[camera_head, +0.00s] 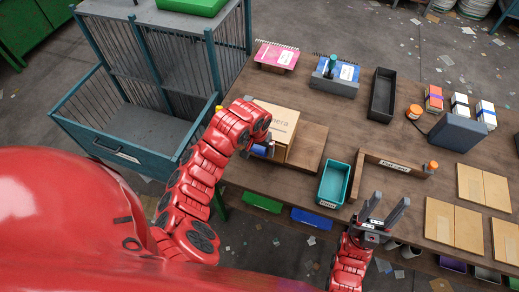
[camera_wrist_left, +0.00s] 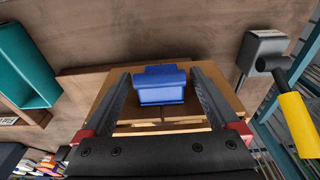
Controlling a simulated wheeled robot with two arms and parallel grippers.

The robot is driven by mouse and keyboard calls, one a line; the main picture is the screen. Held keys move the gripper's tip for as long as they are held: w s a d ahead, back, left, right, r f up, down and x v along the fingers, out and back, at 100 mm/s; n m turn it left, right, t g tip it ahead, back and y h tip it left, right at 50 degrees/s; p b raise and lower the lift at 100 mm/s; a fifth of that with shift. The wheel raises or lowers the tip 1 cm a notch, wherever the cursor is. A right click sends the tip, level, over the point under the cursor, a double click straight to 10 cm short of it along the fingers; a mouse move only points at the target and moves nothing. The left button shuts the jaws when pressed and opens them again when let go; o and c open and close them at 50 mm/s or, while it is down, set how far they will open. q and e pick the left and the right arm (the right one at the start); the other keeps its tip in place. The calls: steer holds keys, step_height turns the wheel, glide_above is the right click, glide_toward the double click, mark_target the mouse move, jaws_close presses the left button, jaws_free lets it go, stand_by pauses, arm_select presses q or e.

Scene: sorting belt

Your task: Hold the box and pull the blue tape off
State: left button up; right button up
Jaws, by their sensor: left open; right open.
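The cardboard box (camera_head: 283,116) stands on a wooden board (camera_head: 308,150) at the left of the table. The blue tape (camera_wrist_left: 160,88) shows as a raised blue piece at the box in the left wrist view; a bit of blue also shows in the head view (camera_head: 259,150). My left gripper (camera_wrist_left: 161,73) is open, its fingers on either side of the blue tape. I cannot tell whether they touch it. In the head view my left wrist hides most of that gripper. My right gripper (camera_head: 390,200) is open and empty, fingers pointing up, near the table's front edge, away from the box.
A teal bin (camera_head: 347,180) and a wooden bracket (camera_head: 358,170) lie between my right gripper and the box. A yellow-handled lever (camera_wrist_left: 297,125) is beside the box. A blue-barred cage (camera_head: 104,150) stands left of the table. Cardboard sheets (camera_head: 455,226) lie at right.

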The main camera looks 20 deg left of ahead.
arm_select(q)
steer(key=shift+w+f, duration=0.1)
steer(key=shift+f, duration=0.8)
